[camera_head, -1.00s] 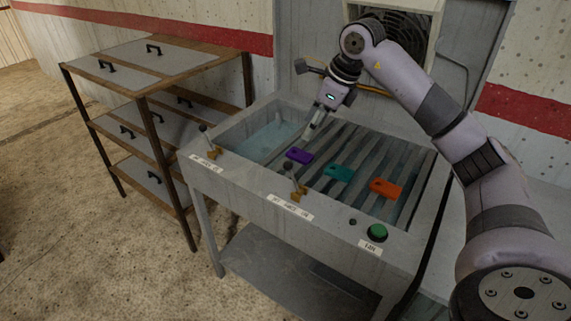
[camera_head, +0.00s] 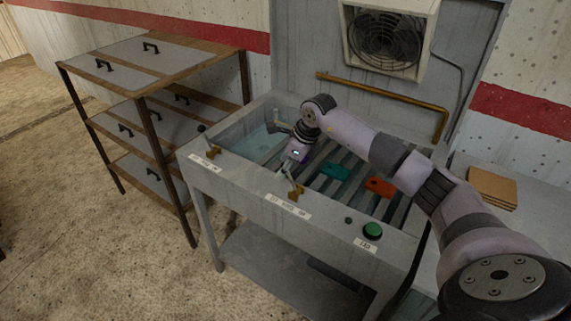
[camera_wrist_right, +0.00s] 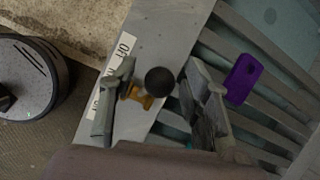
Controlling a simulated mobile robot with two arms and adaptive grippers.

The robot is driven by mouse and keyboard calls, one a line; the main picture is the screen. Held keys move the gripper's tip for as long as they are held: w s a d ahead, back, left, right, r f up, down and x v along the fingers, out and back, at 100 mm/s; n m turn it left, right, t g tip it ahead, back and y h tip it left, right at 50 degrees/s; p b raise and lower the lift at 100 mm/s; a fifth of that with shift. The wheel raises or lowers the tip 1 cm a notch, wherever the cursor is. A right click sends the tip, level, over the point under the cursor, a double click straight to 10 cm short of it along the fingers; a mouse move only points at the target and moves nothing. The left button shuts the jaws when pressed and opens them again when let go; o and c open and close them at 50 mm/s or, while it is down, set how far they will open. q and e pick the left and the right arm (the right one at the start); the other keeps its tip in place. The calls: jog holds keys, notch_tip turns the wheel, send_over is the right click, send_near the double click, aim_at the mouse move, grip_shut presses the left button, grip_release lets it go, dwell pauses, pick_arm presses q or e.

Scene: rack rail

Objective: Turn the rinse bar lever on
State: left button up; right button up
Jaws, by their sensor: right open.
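Two levers with black ball knobs and brass mounts stand on the sink's front rim: a left lever (camera_head: 202,128) and a middle lever (camera_head: 297,191). Their white labels, left (camera_head: 204,163) and middle (camera_head: 287,206), are too small to read surely, so I cannot tell which is the rinse bar lever. My right gripper (camera_head: 287,182) is at the middle lever, pointing down. In the right wrist view, the black knob (camera_wrist_right: 159,80) sits between its open fingers (camera_wrist_right: 155,100), apparently clear of both. My left gripper is out of view.
The sink (camera_head: 240,215) has a slatted rack with a teal piece (camera_head: 335,172), an orange piece (camera_head: 380,187) and a purple piece (camera_wrist_right: 243,80). A green button (camera_head: 373,231) is on the front right. A brass pipe (camera_head: 385,93) runs behind. A drawer shelf (camera_head: 205,62) stands left.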

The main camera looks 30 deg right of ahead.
jog(key=shift+f, duration=0.1)
jog(key=shift+c, duration=0.6)
grip_shut()
dwell(0.3)
